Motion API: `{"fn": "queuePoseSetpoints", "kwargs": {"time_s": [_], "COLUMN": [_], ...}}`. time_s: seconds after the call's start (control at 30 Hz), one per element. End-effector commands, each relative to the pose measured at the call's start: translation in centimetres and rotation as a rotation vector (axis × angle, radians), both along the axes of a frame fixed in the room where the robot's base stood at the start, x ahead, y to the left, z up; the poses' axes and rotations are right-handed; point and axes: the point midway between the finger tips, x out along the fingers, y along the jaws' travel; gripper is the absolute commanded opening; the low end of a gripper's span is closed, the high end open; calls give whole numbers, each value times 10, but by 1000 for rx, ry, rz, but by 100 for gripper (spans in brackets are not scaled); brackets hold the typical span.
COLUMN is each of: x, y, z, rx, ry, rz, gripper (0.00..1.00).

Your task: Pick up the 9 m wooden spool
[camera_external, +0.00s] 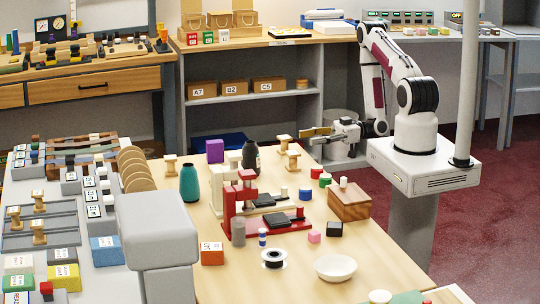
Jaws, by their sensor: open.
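Several pale wooden spools are in view, and I cannot read a length on any, so I cannot tell which is the 9 m one. Two wooden spools stand close together on the wooden table, a rear one (284,143) and a front one (293,159). Another wooden spool (171,166) stands at the table's left side. More wooden spools (39,232) stand on grey trays at the far left.
A dark bottle (251,157), a purple block (215,151) and a teal bottle (190,184) stand left of the pair. A red press (240,203), a wooden box (349,204) and a white bowl (335,268) are nearer the front. Shelves stand behind.

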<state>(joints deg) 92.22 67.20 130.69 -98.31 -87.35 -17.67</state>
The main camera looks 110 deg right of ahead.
Motion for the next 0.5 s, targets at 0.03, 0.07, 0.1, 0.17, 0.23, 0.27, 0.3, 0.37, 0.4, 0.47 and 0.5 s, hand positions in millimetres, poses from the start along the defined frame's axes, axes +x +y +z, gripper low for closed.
{"fn": "queuePoseSetpoints", "kwargs": {"time_s": [0.03, 0.07, 0.1, 0.17, 0.23, 0.27, 0.3, 0.37, 0.4, 0.47, 0.5], "x": [2, 3, 5, 9, 13, 15, 17, 20, 22, 24, 25], "y": [0, 1, 1, 2, 2, 2, 3, 3, 3, 3, 3], "z": [0, 0, 0, 0, 0, 0, 0, 0, 0, 0, 0], "rx": [0, 0, 0, 0, 0, 0, 0, 0, -1, -1, -1], "ry": [0, 0, 0, 0, 0, 0, -1, -1, 0, 0, 0], "rz": [1, 2, 3, 4, 2, 3, 3, 2, 1, 1, 1], "gripper": [49, 49, 49, 49, 49, 49, 49, 49, 49, 49, 49]}}
